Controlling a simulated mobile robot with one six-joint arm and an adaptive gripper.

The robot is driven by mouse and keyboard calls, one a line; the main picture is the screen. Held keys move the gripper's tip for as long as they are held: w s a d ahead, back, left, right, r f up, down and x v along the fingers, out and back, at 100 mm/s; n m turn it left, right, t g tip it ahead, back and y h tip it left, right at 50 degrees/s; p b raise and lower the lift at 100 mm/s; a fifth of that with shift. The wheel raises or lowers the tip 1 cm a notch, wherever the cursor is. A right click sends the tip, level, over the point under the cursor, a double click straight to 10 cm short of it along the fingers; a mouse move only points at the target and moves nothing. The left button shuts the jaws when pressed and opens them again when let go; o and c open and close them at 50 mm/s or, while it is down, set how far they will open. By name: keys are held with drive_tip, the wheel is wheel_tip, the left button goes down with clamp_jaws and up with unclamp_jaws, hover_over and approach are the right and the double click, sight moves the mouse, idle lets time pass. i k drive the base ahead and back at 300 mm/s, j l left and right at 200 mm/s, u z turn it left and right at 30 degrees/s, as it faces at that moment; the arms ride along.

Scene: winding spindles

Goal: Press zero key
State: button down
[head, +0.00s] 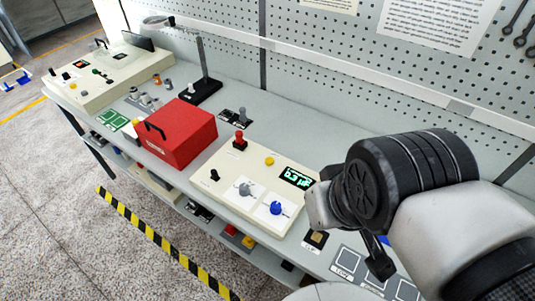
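A cream instrument panel (225,158) lies on the bench, with a lit green display (297,178) whose reading is too small to read surely. On it are a yellow button (269,160), a black switch (214,174), a grey knob (245,189) and a blue knob (276,208). I cannot tell which control is the zero key; no zero label is legible. My arm comes in from the right, just right of the panel. A dark finger-like part of my gripper (380,262) hangs over labelled squares; its opening is hidden.
A red box (178,133) stands left of the panel. A black stand with an upright post (203,75) is behind it. A second cream console (105,72) sits at the far left. Labelled squares (347,261) lie at the front right. A perforated back wall (340,60) bounds the bench.

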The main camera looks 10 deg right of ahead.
sight(269, 160)
drive_tip(key=i+j+z, duration=0.1)
drive_tip(key=j, duration=0.25)
drive_tip(key=i+j+z, duration=0.15)
drive_tip(key=i+j, duration=0.2)
drive_tip(key=i+j+z, duration=0.1)
drive_tip(key=j, duration=0.3)
drive_tip(key=i, duration=0.1)
